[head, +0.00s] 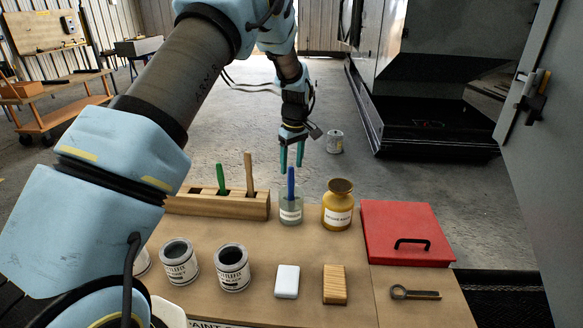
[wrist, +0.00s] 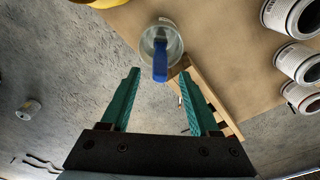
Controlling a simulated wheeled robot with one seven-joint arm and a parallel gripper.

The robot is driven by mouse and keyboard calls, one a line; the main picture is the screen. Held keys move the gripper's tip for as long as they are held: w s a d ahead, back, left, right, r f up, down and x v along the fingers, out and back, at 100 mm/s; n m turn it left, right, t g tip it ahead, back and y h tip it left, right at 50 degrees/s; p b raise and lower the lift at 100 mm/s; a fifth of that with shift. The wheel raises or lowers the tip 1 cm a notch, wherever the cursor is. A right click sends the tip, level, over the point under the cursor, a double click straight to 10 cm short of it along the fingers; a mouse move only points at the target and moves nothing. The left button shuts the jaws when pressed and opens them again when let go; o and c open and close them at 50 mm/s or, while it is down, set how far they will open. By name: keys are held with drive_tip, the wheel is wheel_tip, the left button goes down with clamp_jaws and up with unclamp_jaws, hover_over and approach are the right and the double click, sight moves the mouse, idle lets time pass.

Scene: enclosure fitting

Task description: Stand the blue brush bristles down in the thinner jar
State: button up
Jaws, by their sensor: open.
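The blue brush (head: 291,183) stands in the glass thinner jar (head: 291,211), its blue handle sticking up above the rim. Its bristles are not clearly visible. In the wrist view the blue brush (wrist: 160,62) shows from above, inside the round jar (wrist: 174,42). My gripper (head: 291,168) is open and empty, with teal fingers just above and around the top of the handle in the head view. In the wrist view my gripper (wrist: 162,78) has its fingers apart, with the brush beyond the tips, roughly between them.
Left of the jar, a wooden rack (head: 222,205) holds a green-handled brush (head: 221,179) and a wooden-handled one (head: 248,174). A yellow-brown jar (head: 338,208) stands close on the right. Paint cans (head: 232,267), a white block (head: 287,281) and a red case (head: 405,230) share the table.

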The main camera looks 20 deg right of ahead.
wheel_tip(320, 180, up, 10)
drive_tip(key=b, duration=0.3)
drive_tip(key=shift+s+f, duration=0.25)
drive_tip(key=shift+s, duration=0.2)
drive_tip(key=shift+d, duration=0.1)
drive_tip(key=s+a+m, duration=0.2)
drive_tip(key=s+a, duration=0.1)
drive_tip(key=a, duration=2.1)
drive_tip(key=s+a+f+m, duration=0.1)
drive_tip(key=s+a+m, duration=0.1)
drive_tip(key=s+a, duration=1.2)
drive_tip(key=shift+s+f+t, duration=0.15)
drive_tip(key=shift+f+t, duration=0.15)
drive_tip(key=shift+f, duration=0.1)
